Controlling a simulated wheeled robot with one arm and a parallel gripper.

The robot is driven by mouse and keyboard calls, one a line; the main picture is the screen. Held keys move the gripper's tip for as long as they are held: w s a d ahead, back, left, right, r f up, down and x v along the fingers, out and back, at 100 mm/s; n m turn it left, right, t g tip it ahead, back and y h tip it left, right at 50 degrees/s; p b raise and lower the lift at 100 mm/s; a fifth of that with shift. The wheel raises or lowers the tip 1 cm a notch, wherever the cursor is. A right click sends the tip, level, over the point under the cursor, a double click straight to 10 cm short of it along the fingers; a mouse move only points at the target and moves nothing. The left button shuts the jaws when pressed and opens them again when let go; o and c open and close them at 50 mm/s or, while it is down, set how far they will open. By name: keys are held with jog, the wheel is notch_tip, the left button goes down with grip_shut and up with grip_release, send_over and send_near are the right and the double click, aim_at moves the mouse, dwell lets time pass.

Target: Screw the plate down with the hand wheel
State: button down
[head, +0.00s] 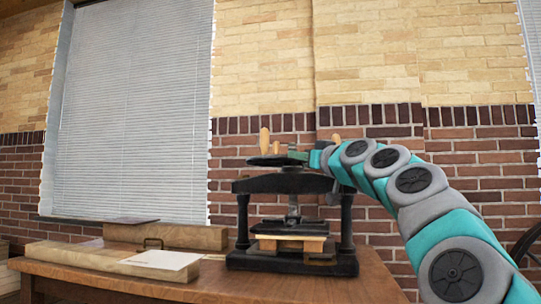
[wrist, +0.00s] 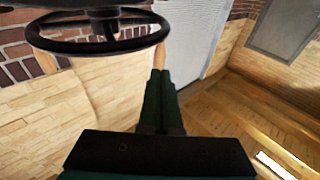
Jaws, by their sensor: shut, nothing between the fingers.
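The black hand press (head: 291,183) stands on the wooden table. Its dark hand wheel (head: 272,161) sits on top of the screw and carries upright wooden handles; the wheel also shows at the upper left of the wrist view (wrist: 98,46). The dark plate (head: 290,228) hangs on the screw between the columns, close above a pale wooden block. My gripper (head: 297,155) is at wheel height. In the wrist view its dark fingers (wrist: 160,72) are together and empty, with a wooden handle (wrist: 161,54) right at their tips. I cannot tell whether they touch it.
Left of the press, a long cardboard box (head: 105,262) and a second box behind it lie on the table (head: 215,288). A white sheet (head: 162,260) lies at the front box's right end. A brick wall and a blind-covered window stand behind. Bare table lies in front of the press.

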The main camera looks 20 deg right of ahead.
jog(key=d+x, duration=0.1)
jog(key=x, duration=0.3)
jog(key=p, duration=0.2)
send_near(266, 150)
jog(key=x, duration=0.2)
jog(key=shift+p+x, duration=0.95)
jog(key=shift+x, duration=1.45)
jog(key=shift+d, duration=0.1)
